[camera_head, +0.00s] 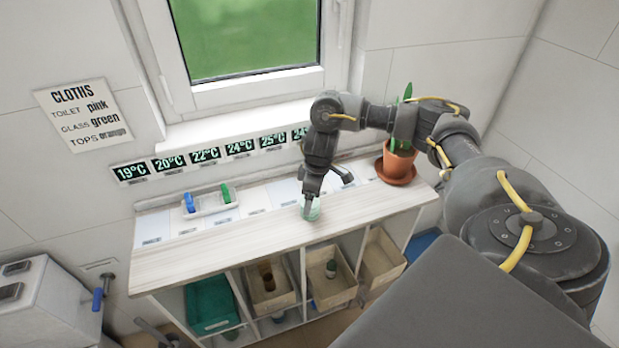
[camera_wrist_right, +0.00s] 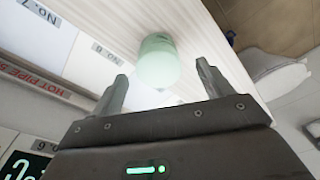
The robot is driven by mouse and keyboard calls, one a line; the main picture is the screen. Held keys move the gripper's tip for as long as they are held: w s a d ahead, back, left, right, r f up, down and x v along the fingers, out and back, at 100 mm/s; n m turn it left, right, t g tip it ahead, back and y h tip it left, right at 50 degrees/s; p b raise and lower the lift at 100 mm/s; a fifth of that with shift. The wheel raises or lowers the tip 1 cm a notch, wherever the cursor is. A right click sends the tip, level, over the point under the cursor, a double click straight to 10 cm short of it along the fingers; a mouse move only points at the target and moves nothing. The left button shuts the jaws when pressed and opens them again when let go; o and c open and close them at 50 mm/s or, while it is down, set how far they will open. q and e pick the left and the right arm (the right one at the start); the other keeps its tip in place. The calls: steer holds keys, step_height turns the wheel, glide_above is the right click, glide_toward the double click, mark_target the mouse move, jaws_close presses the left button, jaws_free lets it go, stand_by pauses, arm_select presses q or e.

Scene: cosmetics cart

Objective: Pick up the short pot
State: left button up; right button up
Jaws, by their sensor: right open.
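The short pot, a small pale green jar (camera_head: 314,212), stands on the wooden cart top (camera_head: 240,243), partly hidden by my right gripper in the head view. In the right wrist view the pot (camera_wrist_right: 159,60) is just beyond the fingertips, roughly centred between them, with a gap still visible. My right gripper (camera_head: 311,204) reaches down to the pot from above and behind; in the wrist view its two fingers (camera_wrist_right: 162,75) are spread and empty. My left gripper is not in view.
A white tray (camera_head: 210,209) with a blue and a green item stands left on the cart top. A potted plant (camera_head: 394,166) stands on a saucer at the right.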

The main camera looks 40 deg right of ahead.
mark_target(314, 215)
steer(key=shift+w+a+f+p, duration=0.15)
steer(key=shift+f+p, duration=0.1)
steer(key=shift+f, duration=0.6)
steer(key=shift+w+d+f+p, duration=0.1)
steer(key=shift+f+p, duration=0.1)
steer(key=shift+f, duration=0.65)
steer(key=shift+w+a+f+p, duration=0.15)
steer(key=shift+f+p, duration=0.1)
steer(key=shift+f, duration=0.6)
steer(key=shift+c, duration=0.5)
steer(key=c, duration=1)
